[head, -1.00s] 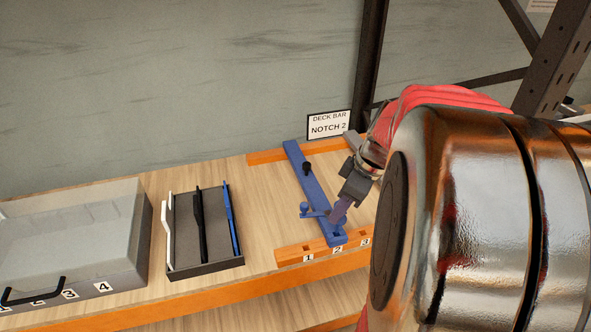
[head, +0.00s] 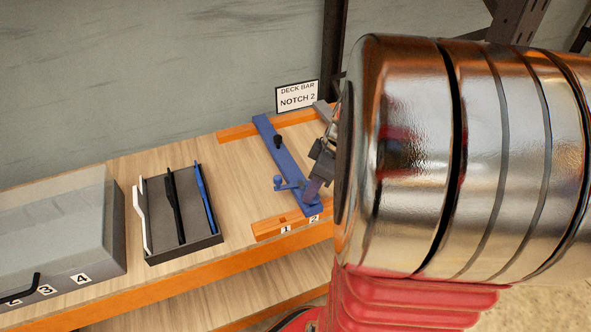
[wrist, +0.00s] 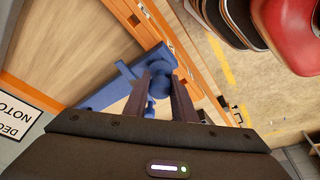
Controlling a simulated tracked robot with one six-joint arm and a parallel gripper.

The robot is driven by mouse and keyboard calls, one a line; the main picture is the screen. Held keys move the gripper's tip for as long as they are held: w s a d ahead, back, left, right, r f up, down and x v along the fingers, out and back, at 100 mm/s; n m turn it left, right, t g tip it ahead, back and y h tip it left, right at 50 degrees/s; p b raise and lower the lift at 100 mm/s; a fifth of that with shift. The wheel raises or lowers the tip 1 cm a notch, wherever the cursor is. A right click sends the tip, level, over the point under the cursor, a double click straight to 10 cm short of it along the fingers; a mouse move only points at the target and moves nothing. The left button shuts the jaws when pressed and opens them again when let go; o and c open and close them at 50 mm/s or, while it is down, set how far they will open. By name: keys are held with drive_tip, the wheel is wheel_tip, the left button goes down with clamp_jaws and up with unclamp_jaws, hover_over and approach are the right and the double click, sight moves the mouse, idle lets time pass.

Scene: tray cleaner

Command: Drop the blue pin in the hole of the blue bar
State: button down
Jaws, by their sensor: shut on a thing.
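The blue bar (head: 274,146) lies across two orange rails, its near end in the front rail by label 2. It also shows in the wrist view (wrist: 100,97). My gripper (head: 309,196) is over the bar's near end, its fingers tilted down and left. In the wrist view my gripper (wrist: 158,78) is shut on the blue pin (wrist: 160,86), whose round part shows between the fingers. A blue knobbed piece (head: 278,181) juts left beside the fingertips; I cannot tell whether it belongs to pin or bar. The hole is hidden or too small to make out.
A dark tray (head: 183,249) with white, black and blue strips stands left of the bar. A grey box with a clear cover (head: 60,225) stands farther left. A sign (head: 297,97) reads "DECK BAR NOTCH 2". Bare wood lies between tray and bar.

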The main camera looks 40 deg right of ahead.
drive_tip(key=shift+f, duration=0.7)
drive_tip(key=shift+f, duration=0.15)
drive_tip(key=c, duration=1.4)
unclamp_jaws()
drive_tip(key=v, duration=1.3)
drive_tip(key=shift+s+r, duration=0.1)
drive_tip(key=shift+r, duration=0.3)
